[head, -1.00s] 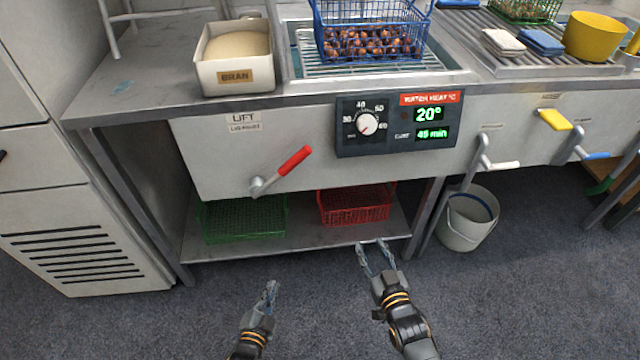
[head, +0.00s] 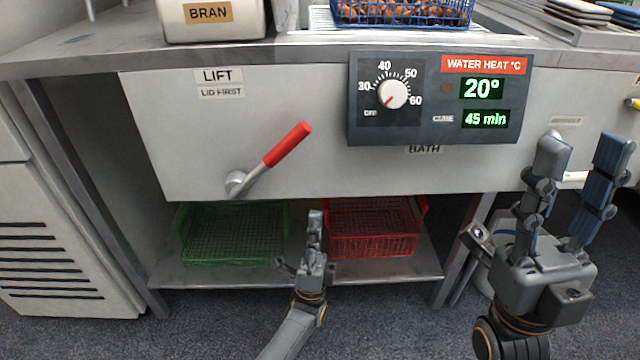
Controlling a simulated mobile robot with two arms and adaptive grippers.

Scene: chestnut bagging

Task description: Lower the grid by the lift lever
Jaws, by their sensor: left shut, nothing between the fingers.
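The lift lever (head: 285,147) has a red grip and a metal pivot at its lower left. It sits on the grey front panel under the "LIFT / LID FIRST" label (head: 218,83), its grip pointing up and to the right. My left gripper (head: 315,214) is shut and empty, below the lever and apart from it. My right gripper (head: 585,150) is open and empty at the right, in front of the panel. The blue basket (head: 400,14) of chestnuts stands on the bath at the top edge; the grid (head: 322,17) under it is mostly cut off.
A control box (head: 430,130) with a dial reads 20° and 45 min. A BRAN bin (head: 240,30) stands on the counter. A green crate (head: 235,245) and a red crate (head: 375,243) sit on the shelf below. A bucket (head: 483,275) is partly hidden behind my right gripper.

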